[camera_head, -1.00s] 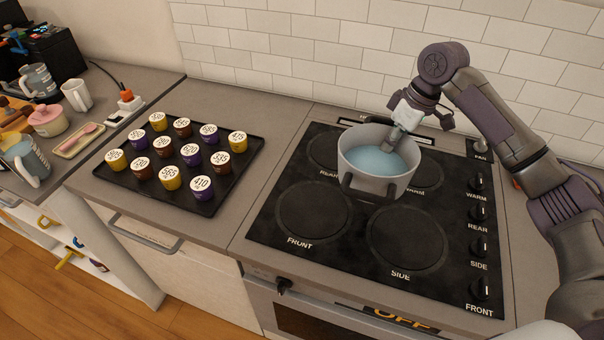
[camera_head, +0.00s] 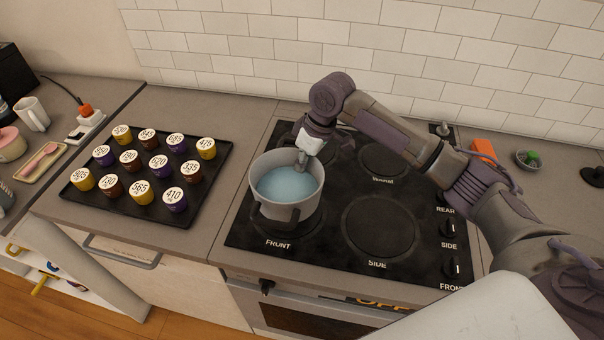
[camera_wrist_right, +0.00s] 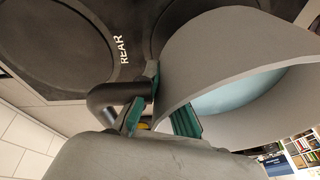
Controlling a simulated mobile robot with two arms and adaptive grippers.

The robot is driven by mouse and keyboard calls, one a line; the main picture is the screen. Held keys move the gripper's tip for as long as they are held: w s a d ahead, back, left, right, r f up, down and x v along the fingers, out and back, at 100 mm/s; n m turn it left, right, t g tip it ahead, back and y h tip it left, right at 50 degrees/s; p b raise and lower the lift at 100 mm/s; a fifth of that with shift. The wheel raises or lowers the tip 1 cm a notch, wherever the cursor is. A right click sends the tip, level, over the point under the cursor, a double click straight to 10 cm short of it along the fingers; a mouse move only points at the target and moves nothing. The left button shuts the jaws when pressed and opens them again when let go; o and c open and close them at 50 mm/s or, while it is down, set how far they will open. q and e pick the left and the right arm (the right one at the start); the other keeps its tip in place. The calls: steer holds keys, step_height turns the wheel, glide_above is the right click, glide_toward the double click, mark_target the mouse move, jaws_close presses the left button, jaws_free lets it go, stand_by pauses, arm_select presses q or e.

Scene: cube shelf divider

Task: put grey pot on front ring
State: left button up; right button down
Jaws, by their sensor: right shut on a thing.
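The grey pot (camera_head: 287,207), with light blue liquid inside, is upright at the front ring (camera_head: 316,226) of the black cooktop and covers most of that ring. I cannot tell whether its base touches the ring. My right gripper (camera_head: 303,160) is at the pot's far right rim, shut on the pot. In the right wrist view the green-lined fingers (camera_wrist_right: 160,118) are at the pot's wall and dark handle (camera_wrist_right: 118,95), with the pot (camera_wrist_right: 215,55) filling the right side. My left gripper is not in view.
The side ring (camera_head: 380,228) is empty to the right. Knobs (camera_head: 451,267) line the cooktop's right edge. A black tray (camera_head: 143,210) with several labelled yellow, brown and purple cups stands left. A tiled wall (camera_head: 250,50) is behind.

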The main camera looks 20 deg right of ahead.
steer(key=shift+f+p, duration=0.5)
steer(key=shift+f, duration=1.45)
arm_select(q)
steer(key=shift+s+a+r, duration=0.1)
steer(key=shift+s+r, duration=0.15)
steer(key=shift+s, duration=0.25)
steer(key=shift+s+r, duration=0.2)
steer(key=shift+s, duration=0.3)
arm_select(e)
steer(key=c, duration=1.3)
jaws_free()
steer(key=shift+s+f, duration=0.1)
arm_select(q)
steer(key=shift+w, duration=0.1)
arm_select(e)
steer(key=shift+d+r, duration=0.1)
steer(key=shift+r, duration=0.35)
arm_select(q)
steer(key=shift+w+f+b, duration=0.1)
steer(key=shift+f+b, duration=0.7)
arm_select(e)
steer(key=v, duration=1.1)
steer(key=shift+r, duration=0.15)
